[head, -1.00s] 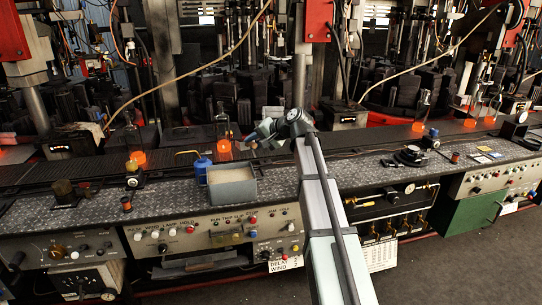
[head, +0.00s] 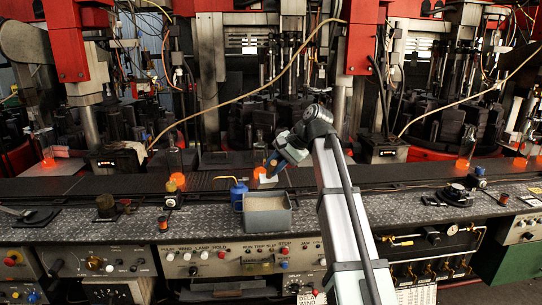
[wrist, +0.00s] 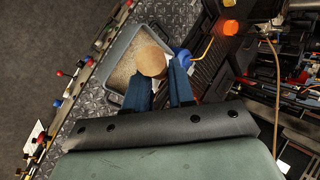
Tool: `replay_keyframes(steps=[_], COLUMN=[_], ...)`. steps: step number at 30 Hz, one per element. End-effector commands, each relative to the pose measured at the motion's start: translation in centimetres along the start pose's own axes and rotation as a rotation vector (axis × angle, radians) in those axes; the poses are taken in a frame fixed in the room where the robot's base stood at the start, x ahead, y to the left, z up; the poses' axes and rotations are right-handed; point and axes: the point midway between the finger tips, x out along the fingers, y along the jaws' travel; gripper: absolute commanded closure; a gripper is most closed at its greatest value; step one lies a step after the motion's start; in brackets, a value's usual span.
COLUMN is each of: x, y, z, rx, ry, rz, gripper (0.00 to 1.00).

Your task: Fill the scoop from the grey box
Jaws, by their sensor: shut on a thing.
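The grey box (head: 287,219) stands on the bench's patterned metal top, with pale granular stuff in it. It also shows in the wrist view (wrist: 112,92), partly covered by my gripper. My gripper (head: 271,166) is above and behind the box in the head view, pointing down to the left. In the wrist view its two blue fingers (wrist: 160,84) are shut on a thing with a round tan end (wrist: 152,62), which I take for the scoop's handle. The scoop's bowl is hidden, so I cannot tell whether it holds anything or touches the granules.
A blue can (head: 238,196) with a yellow spout stands close to the box's left side. Glowing orange bottles (head: 176,164) stand along the dark conveyor (head: 110,184) behind. Small knobbed parts (head: 171,197) sit further left.

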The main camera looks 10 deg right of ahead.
Motion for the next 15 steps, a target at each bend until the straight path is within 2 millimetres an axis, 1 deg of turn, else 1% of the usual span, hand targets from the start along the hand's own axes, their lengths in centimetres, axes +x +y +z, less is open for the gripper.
replay_keyframes(steps=[4,8,15], x=[0.0,0.2,1.3], y=[-0.1,0.0,0.7], z=[-0.2,-0.2,-0.5], rx=[0.054,0.064,0.064], ry=[-0.004,-0.013,-0.013], rz=[0.026,0.037,0.036], gripper=[1.00,1.00,1.00])
